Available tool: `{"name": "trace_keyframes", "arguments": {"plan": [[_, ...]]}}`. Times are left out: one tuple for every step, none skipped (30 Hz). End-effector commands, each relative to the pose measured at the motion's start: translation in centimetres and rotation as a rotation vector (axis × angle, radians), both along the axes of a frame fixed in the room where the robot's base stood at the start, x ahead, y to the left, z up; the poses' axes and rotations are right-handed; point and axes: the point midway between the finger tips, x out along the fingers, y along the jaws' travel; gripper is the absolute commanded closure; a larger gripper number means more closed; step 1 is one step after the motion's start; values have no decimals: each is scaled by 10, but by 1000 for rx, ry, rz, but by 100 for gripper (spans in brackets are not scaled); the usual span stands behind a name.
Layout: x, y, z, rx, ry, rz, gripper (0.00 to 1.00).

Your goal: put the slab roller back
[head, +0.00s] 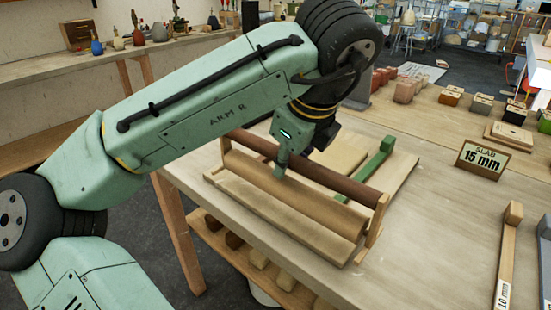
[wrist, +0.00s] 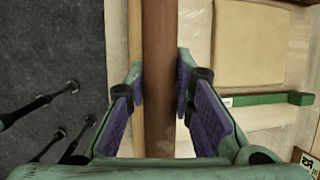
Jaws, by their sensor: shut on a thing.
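The slab roller (head: 345,184) is a long dark brown cylinder. It lies across the top of a pale wooden rack (head: 300,222), with its ends at the two end posts; I cannot tell whether it rests in them or is just above. My gripper (head: 281,168) points down over the rack and is shut on the roller near its middle. In the wrist view the roller (wrist: 159,70) runs lengthwise between the purple finger pads. The gripper (wrist: 158,95) hides part of the roller in the head view.
Behind the rack, a board carries a tan slab (wrist: 250,45) and a green strip (head: 372,164). A "SLAB 15 mm" sign (head: 483,160) and a strip marked 10 mm (head: 507,250) stand to the right. The table between is bare. The rack is near the table's front edge.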

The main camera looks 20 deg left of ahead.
Motion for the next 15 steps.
{"name": "trace_keyframes", "arguments": {"plan": [[8, 7, 1, -4, 0, 2, 100], [13, 11, 1, -4, -2, 1, 100], [18, 16, 0, -3, -2, 2, 100], [21, 19, -1, -2, -1, 0, 100], [24, 21, -1, -2, -1, 1, 100], [27, 24, -1, -1, -1, 1, 100], [29, 26, -2, -1, -2, 0, 100], [30, 27, -2, -1, -2, -1, 100], [32, 28, -2, -1, -2, -1, 100], [33, 29, -3, 0, -2, 0, 100], [34, 31, -3, 0, -2, 0, 100], [37, 33, -3, 0, -2, 2, 100], [39, 36, -3, -1, -1, 1, 100], [42, 39, -3, -1, -1, 2, 100], [42, 40, -9, 4, 0, 1, 100]]}}
